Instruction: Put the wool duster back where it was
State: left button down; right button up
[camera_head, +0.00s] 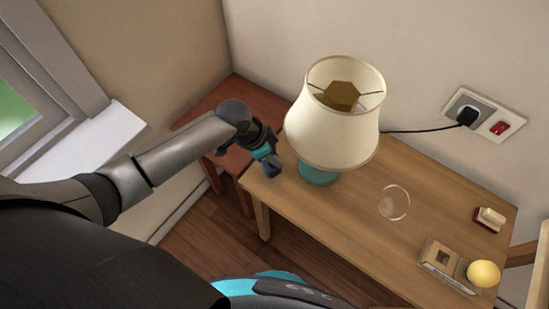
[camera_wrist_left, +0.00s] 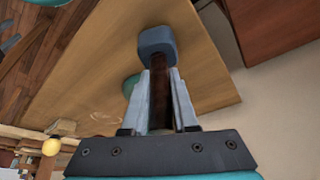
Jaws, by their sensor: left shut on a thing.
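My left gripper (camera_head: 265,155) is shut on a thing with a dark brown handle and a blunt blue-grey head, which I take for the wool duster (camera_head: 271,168). In the left wrist view the duster's head (camera_wrist_left: 157,44) sticks out past the fingertips (camera_wrist_left: 162,85), with the handle between the fingers. I cannot tell whether the duster touches the table. My right gripper is in neither view.
A lower red-brown table (camera_head: 207,103) stands in the corner behind my left gripper. On the wooden table are a clear round glass thing (camera_head: 394,203), a boxy wooden thing (camera_head: 448,265), a yellow ball (camera_head: 483,273) and a small red-and-white thing (camera_head: 489,218). The lamp's cord runs to a wall socket (camera_head: 485,115).

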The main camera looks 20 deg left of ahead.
pick_arm(q)
jog(key=shift+f, duration=0.4)
jog(key=shift+f, duration=0.1)
jog(key=c, duration=0.7)
grip_release()
jog(key=p+v, duration=0.3)
jog(key=v, duration=0.9)
